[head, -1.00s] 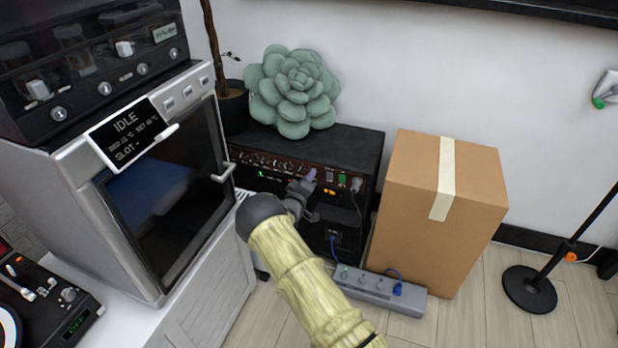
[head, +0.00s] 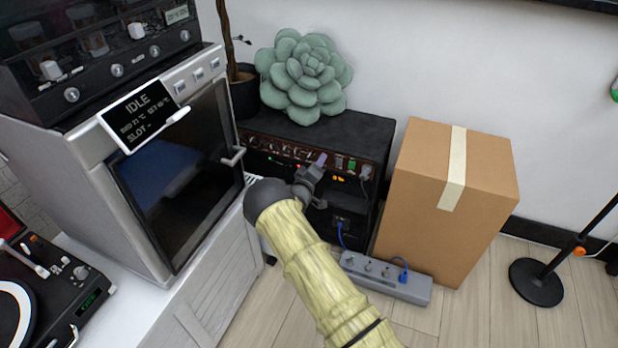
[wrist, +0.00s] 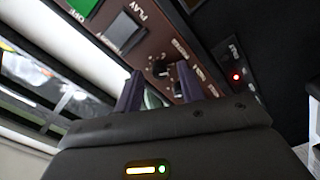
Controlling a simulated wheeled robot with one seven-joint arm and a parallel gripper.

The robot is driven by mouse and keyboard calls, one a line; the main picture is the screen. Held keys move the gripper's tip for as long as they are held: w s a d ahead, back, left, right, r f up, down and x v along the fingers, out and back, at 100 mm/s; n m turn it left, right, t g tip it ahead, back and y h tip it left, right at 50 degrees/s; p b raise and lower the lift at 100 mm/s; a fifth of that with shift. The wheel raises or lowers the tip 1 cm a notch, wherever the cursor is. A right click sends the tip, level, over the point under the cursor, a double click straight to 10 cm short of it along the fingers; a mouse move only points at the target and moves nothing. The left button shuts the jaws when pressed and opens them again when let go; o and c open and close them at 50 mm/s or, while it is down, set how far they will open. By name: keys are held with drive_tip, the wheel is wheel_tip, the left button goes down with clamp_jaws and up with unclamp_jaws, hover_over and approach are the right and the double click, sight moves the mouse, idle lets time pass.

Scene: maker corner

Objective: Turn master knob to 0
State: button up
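The master knob belongs to the control panel (head: 285,149) of a black amplifier (head: 345,128), low against the wall. My gripper (head: 321,160) is at the right part of this panel in the head view and covers some of it. In the wrist view the two purple fingers of my gripper (wrist: 159,84) stand apart with a gap between them. A small dark knob (wrist: 160,68) shows in the gap, near the fingertips. I see no contact. The panel lettering is too blurred to tell for sure whether this is the master knob, and its setting is not readable.
A cardboard box (head: 490,180) stands close to the amplifier's right. An oven (head: 185,170) with a protruding handle is on the left. A succulent (head: 303,75) sits on the amplifier. A power strip (head: 385,279) lies on the floor in front. A red light (wrist: 237,77) glows in the wrist view.

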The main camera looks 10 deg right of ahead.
drive_tip(key=p+v, duration=0.4)
drive_tip(key=v, duration=1.2)
drive_tip(key=shift+s+a, duration=0.2)
drive_tip(key=shift+s, duration=0.15)
drive_tip(key=shift+w+r, duration=0.1)
